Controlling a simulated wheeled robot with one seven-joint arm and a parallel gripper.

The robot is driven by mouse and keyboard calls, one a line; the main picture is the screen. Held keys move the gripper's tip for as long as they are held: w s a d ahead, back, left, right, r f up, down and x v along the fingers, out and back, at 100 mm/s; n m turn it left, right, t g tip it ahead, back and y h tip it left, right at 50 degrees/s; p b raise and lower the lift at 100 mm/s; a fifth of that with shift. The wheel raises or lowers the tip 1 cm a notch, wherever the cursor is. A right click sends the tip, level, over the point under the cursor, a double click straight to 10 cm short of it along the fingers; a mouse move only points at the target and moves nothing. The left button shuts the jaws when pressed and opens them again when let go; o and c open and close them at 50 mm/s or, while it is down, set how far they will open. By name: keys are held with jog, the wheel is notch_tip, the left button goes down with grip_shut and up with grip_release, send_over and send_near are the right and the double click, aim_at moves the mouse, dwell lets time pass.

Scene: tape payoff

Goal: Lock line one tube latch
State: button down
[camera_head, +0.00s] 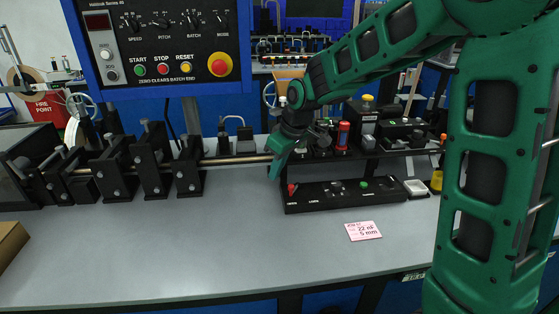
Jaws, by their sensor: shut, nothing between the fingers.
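My green gripper (276,172) points down above the grey bench, just in front of a long metal tube or rod (232,160). Its fingers look closed with nothing visible between them. The tube runs left through several black clamp blocks (150,176) with knobs on top. A small red lever or knob (292,188) stands at the left end of a low black panel (335,195), close to the right of my fingertips. I cannot tell which part is the line one tube latch. My gripper and wrist hide part of the tube and the fittings behind.
A blue control box (160,45) with knobs and a red stop button hangs at the upper left. A pink card (363,231) lies on the bench (190,255). A white dish (416,187) stands at the right. The front middle of the bench is clear.

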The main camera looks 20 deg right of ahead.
aim_at(287, 195)
jog(key=shift+s+d+f, duration=0.15)
jog(key=shift+d+f, duration=0.05)
jog(key=shift+f, duration=0.15)
jog(key=shift+s+d, duration=0.5)
jog(key=shift+s, duration=0.2)
jog(key=shift+s+d, duration=0.5)
jog(key=shift+s, duration=0.15)
jog(key=shift+d, duration=0.1)
